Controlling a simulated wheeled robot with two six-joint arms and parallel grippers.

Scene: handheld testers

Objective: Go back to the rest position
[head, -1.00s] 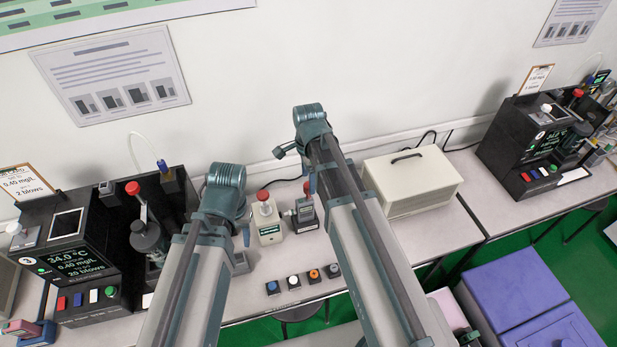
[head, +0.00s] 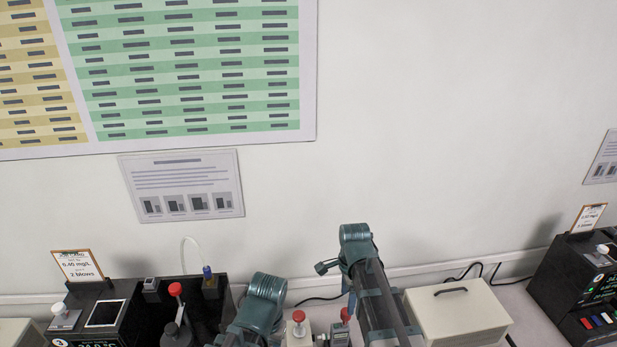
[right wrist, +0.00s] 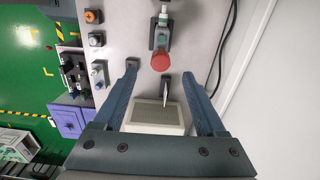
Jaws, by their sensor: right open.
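My right gripper (right wrist: 160,70) shows in the right wrist view with its two blue-grey fingers spread apart and nothing held between them. A beige case (right wrist: 157,115) with a handle shows between the fingers, beyond them. A red-capped tester (right wrist: 160,62) lies past the fingertips, apart from them. In the head view my two arms rise from the bottom edge, bent at their upper joints. The left gripper cannot be seen. Two red-capped testers (head: 299,330) show partly at the bottom, between and beside the arms.
In the head view the beige case (head: 460,318) stands right of my right arm. A black station (head: 150,318) stands at left and another (head: 580,285) at far right. The wall behind bears posters (head: 185,187). Round buttons (right wrist: 95,39) and a purple bin (right wrist: 73,121) show in the right wrist view.

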